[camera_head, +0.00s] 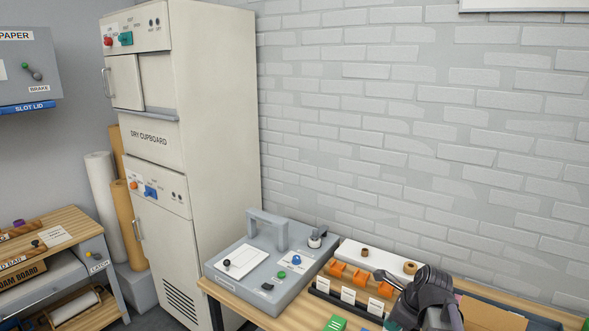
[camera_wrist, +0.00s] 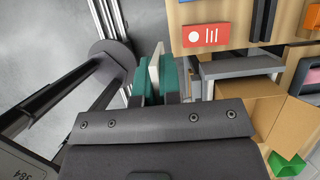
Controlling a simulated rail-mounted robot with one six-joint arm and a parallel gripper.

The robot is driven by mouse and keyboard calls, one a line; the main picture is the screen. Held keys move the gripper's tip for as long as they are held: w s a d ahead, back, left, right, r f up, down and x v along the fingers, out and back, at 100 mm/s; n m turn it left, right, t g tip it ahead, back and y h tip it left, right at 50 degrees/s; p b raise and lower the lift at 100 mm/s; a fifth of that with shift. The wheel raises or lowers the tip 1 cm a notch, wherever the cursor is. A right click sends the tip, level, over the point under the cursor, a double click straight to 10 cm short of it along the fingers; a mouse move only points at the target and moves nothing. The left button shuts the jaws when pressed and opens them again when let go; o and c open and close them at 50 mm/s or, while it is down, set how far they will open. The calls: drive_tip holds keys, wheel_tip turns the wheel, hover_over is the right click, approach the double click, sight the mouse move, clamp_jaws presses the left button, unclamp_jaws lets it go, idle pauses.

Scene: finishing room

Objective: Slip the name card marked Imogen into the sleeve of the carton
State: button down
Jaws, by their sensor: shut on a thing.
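My gripper (camera_wrist: 156,82) shows in the wrist view with its green pads shut on a thin pale card (camera_wrist: 155,62), seen nearly edge-on. Its writing cannot be read, so I cannot tell whether it says Imogen. An open brown carton (camera_wrist: 262,104) lies to the right of the gripper, apart from the card. Its sleeve cannot be made out. In the head view, my dark wrist is at the bottom edge, and part of what looks like the carton (camera_head: 490,316) shows to its right. Several white cards (camera_head: 348,295) stand in a dark holder left of my wrist.
A grey machine (camera_head: 270,270) with a handle stands on the wooden bench, left of the card holder. A red block with white marks (camera_wrist: 206,36) lies near the bench edge. A green piece (camera_wrist: 287,164) is below the carton. Grey floor lies left of the bench in the wrist view.

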drive_tip(key=s+a+r+p, duration=0.4)
drive_tip(key=s+a, duration=0.1)
drive_tip(key=s, duration=0.3)
drive_tip(key=shift+r, duration=0.4)
